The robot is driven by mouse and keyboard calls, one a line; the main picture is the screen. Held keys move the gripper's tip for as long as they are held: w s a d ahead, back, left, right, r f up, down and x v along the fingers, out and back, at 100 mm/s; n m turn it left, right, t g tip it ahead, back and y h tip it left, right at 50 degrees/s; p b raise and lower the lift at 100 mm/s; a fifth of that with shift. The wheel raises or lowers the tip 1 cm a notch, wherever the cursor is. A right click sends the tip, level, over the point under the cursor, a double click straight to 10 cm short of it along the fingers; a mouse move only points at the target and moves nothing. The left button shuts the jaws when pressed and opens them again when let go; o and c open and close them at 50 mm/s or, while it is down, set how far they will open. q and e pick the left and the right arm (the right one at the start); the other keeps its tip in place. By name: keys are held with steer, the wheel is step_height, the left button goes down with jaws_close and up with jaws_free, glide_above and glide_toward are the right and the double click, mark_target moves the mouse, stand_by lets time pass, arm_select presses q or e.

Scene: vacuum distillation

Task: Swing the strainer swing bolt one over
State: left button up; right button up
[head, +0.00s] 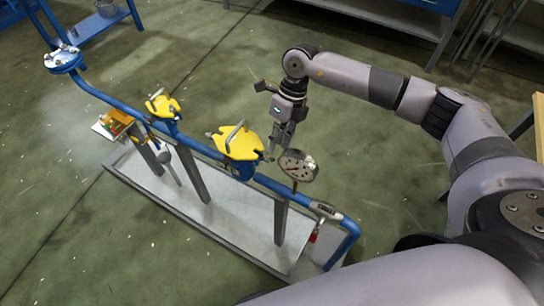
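Two yellow lids with handles sit on the blue pipe run: a larger one (240,144) near the middle and a smaller one (163,108) further left. I cannot tell for sure which covers the strainer, and its separate swing bolts are too small to make out. My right gripper (275,152) points down just right of the larger lid, close to its right edge and behind the round gauge. Whether its fingers touch anything, or are open or shut, is not clear. My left gripper is not in view.
A round dial gauge (298,166) stands just in front of my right gripper. The blue pipe (345,247) runs over a grey tray (235,222) on posts. A yellow-orange fitting (117,124) is at the left. The green floor around is open; benches stand at the back.

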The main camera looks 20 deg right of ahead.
mark_target(272, 158)
steer(key=x, duration=0.7)
steer(key=shift+c, duration=0.6)
jaws_close()
steer(key=shift+w, duration=0.1)
